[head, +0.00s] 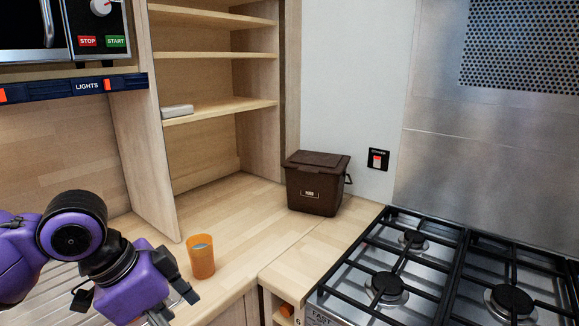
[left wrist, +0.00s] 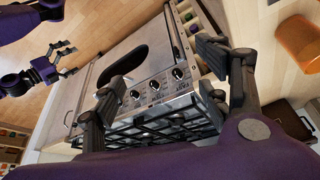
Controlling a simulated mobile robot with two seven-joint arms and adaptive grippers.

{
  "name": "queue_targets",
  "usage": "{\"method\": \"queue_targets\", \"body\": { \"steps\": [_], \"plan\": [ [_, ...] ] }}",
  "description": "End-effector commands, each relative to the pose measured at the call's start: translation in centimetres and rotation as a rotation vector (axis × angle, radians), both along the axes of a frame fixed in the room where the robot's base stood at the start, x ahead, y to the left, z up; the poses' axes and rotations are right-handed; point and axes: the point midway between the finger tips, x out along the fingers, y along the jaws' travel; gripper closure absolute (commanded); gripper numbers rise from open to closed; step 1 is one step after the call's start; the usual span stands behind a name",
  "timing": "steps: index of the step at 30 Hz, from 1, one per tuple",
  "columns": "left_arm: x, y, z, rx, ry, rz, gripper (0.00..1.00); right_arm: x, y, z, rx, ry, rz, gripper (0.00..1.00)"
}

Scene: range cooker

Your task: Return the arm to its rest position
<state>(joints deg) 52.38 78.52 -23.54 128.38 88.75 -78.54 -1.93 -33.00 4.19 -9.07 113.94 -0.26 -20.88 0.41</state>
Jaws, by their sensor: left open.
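My left gripper (head: 176,305) is at the lower left of the head view, low over the counter's front part. It is open, with nothing seen between its fingers. In the left wrist view its two dark fingers (left wrist: 158,75) are spread wide, with the cooker front behind them. An orange cup (head: 201,262) stands upright on the wooden counter just right of the gripper, apart from it. The cup also shows at the upper right of the left wrist view (left wrist: 297,44). Another purple arm with a dark gripper (left wrist: 62,59), which appears to be my right, is small at the left there.
The gas cooker (head: 388,287) with black grates is at the lower right. A brown lidded bin (head: 318,188) stands at the back of the counter. Wooden shelves (head: 219,105) rise behind, and a microwave (head: 95,35) hangs upper left. The counter between cup and bin is clear.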

Motion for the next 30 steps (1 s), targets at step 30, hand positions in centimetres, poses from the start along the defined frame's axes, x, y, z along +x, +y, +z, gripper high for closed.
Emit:
{"method": "queue_targets", "body": {
  "steps": [30],
  "plan": [
    [-14.0,-0.2,-32.9,-0.339,-0.267,0.856,0.31,1.2,0.8,3.0,0.014,-0.018,0.022,0.00]
  ]
}}
